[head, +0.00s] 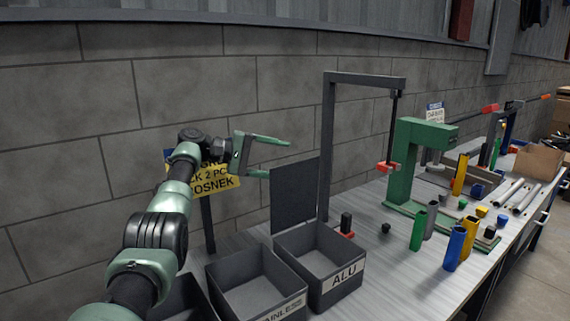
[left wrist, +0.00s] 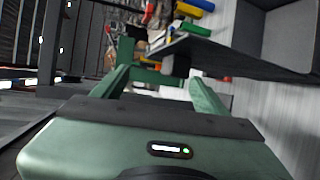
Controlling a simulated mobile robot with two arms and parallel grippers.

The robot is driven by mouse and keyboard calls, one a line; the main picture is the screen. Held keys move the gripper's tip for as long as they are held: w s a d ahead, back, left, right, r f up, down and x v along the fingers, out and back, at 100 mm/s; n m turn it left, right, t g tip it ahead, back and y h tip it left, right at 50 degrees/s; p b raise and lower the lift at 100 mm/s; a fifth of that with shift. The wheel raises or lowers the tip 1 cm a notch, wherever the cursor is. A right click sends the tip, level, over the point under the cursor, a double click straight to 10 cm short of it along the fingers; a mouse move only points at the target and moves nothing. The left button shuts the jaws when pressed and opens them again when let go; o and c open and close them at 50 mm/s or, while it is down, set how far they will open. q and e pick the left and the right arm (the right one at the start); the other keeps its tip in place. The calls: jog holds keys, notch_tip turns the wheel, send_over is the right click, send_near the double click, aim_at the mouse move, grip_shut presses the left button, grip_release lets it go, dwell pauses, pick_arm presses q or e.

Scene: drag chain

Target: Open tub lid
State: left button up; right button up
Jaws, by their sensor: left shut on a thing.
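The ALU tub (head: 340,283) is a dark grey open box on the bench's near left part. Its flat dark lid (head: 295,193) stands nearly upright at the tub's back edge, leaving the tub open on top. My left gripper (head: 278,159) is at the lid's upper left corner, its two green fingers wide apart with the lid's edge between them. In the left wrist view the lid (left wrist: 235,58) runs in from the right to between the fingers (left wrist: 160,66). The exact contact is hard to see. My right gripper is not in view.
A second open tub (head: 228,272) stands left of the ALU tub. A dark grey frame (head: 327,140) rises just behind the lid. A green press (head: 405,165) and several coloured tubes (head: 453,249) stand farther right. A block wall (head: 180,90) is behind the bench.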

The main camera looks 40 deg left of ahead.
pick_arm(q)
jog(key=v, duration=0.4)
jog(key=shift+s+d+r+b, duration=0.25)
jog(key=shift+s+b, duration=0.05)
jog(key=shift+b, duration=0.05)
jog(key=shift+s+a+f, duration=0.1)
dwell(0.6)
